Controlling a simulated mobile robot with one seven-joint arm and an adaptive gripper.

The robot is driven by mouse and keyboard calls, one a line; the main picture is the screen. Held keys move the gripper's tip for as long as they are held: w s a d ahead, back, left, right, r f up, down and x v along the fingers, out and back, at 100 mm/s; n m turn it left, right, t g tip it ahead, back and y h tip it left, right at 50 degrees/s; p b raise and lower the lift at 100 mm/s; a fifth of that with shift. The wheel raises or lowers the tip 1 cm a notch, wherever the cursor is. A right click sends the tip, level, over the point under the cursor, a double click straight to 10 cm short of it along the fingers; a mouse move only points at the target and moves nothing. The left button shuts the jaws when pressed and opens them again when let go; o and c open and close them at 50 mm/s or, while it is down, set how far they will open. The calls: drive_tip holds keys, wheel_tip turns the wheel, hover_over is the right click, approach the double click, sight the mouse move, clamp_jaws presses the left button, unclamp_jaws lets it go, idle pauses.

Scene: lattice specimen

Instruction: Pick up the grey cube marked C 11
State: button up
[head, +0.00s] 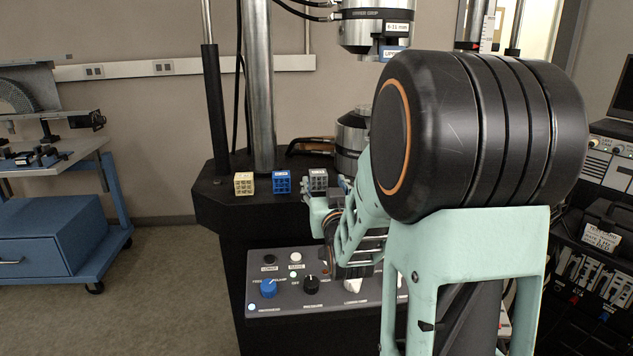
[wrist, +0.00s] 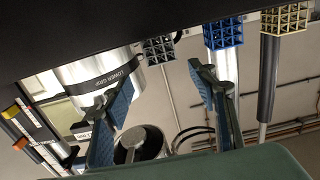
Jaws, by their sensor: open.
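The grey lattice cube (head: 317,179) stands on the black machine base, rightmost of three cubes in the head view. A small pale label shows on its top; I cannot read it. In the wrist view, which is upside down, the grey cube (wrist: 158,50) hangs at the top edge, ahead of and between the fingertips. My gripper (head: 331,194) is just in front of the grey cube and partly covers its lower right side. In the wrist view, my gripper (wrist: 161,70) has its two blue-padded fingers apart with nothing between them.
A blue cube (head: 281,182) and a cream cube (head: 244,183) stand to the left in a row. The lower grip cylinder (head: 352,137) rises behind on the right. A control panel (head: 315,280) with knobs lies below the base's front edge. A steel column (head: 260,90) stands behind.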

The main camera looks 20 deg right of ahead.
sight(318, 173)
drive_tip(key=shift+a+x, duration=0.2)
drive_tip(key=shift+x, duration=3.5)
drive_tip(key=shift+f, duration=0.15)
drive_tip(key=c, duration=1.1)
